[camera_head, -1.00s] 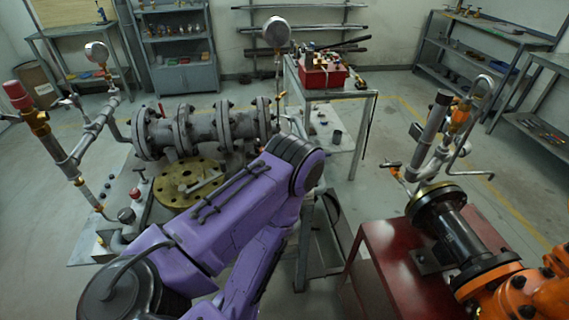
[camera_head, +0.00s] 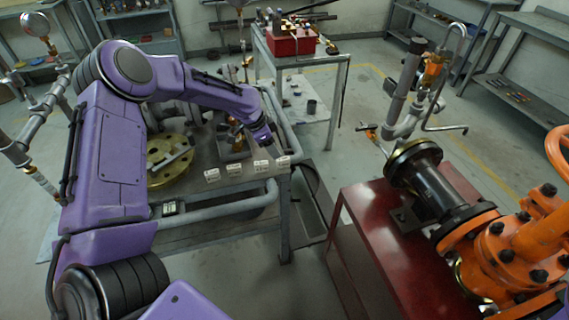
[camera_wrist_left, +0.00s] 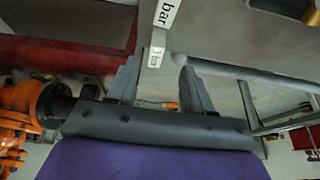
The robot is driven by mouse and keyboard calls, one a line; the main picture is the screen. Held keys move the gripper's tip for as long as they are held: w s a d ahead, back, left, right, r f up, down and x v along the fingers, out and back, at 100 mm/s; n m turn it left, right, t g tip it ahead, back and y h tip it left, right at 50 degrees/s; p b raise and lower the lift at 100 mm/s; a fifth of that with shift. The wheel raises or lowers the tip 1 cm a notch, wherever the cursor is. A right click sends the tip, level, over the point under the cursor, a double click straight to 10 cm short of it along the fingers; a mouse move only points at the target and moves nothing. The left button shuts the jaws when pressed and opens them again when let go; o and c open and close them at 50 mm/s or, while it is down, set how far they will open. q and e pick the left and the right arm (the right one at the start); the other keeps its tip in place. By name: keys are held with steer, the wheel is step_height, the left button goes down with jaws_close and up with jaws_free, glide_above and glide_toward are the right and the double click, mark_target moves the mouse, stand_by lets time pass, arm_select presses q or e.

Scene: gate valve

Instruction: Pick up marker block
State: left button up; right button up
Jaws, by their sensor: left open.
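Several small white marker blocks with dark print stand in a row along the table's near edge in the head view: one at the left end (camera_head: 212,175), two in the middle (camera_head: 234,169) (camera_head: 261,167) and one at the right end (camera_head: 283,161). My left gripper (camera_head: 262,136) is above and behind the right part of this row; its fingers are hard to make out there. In the left wrist view its open fingers (camera_wrist_left: 159,68) stand apart, with one white block (camera_wrist_left: 155,50) just beyond the gap and a larger-looking block marked "bar" (camera_wrist_left: 166,13) behind it. My right gripper is not in view.
The grey table (camera_head: 232,190) also carries a brass flange (camera_head: 172,165) and a grey bin (camera_head: 233,150). A red stand (camera_head: 375,235) with an orange valve (camera_head: 510,245) is at the right. A red toolbox (camera_head: 290,42) sits on a rear table. Floor between the tables is clear.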

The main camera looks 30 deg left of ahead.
mark_target(282, 158)
arm_select(q)
steer(key=x, duration=0.2)
steer(key=p+x, duration=0.1)
steer(key=x, duration=0.1)
steer(key=d+x, duration=0.1)
steer(key=x, duration=0.2)
steer(key=shift+w+p, duration=0.1)
steer(key=shift+p, duration=0.2)
steer(key=shift+w+f, duration=0.1)
jaws_close()
